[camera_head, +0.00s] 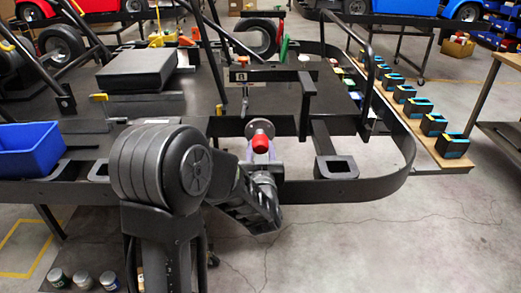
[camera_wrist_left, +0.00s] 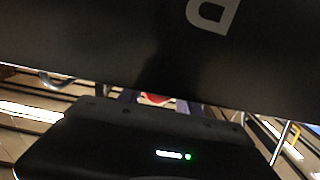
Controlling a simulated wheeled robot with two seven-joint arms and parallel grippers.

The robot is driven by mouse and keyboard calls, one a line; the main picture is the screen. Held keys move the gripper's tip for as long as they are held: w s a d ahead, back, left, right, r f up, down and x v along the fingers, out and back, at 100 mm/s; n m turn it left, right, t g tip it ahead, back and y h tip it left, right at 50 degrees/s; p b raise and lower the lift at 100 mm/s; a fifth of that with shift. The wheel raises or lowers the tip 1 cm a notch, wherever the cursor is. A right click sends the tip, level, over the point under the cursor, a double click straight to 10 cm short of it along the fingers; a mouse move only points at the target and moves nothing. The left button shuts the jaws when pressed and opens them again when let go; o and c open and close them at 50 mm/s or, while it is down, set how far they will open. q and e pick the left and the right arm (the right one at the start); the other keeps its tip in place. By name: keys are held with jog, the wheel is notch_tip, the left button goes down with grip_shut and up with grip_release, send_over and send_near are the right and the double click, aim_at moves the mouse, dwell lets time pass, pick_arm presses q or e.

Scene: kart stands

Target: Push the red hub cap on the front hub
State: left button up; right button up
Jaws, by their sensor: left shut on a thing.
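The red hub cap (camera_head: 260,144) is between the pale purple fingers of my left gripper (camera_head: 263,156), which is shut on it. The cap is right in front of the front hub (camera_head: 260,127), a round grey metal flange on the black kart frame. The cap overlaps the hub's lower part in the head view, so I cannot tell whether they touch. In the left wrist view only a small red patch of the cap (camera_wrist_left: 153,98) shows, between the fingers and below a large dark surface. My right gripper is not in view.
The frame's curved bumper bar (camera_head: 405,150) runs around the right. A black bracket (camera_head: 335,167) stands right of the hub. A blue bin (camera_head: 28,150) is at the left. Several black boxes (camera_head: 433,124) line a wooden board. Tins (camera_head: 84,279) stand at the lower left.

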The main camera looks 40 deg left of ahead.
aim_at(261, 152)
pick_arm(q)
jog(key=shift+b+x, duration=0.7)
jog(key=shift+x, duration=1.15)
jog(key=o, duration=1.4)
jog(key=shift+s+d, duration=0.1)
jog(key=v, duration=0.7)
jog(key=shift+s+d, duration=0.15)
jog(key=shift+s, duration=0.05)
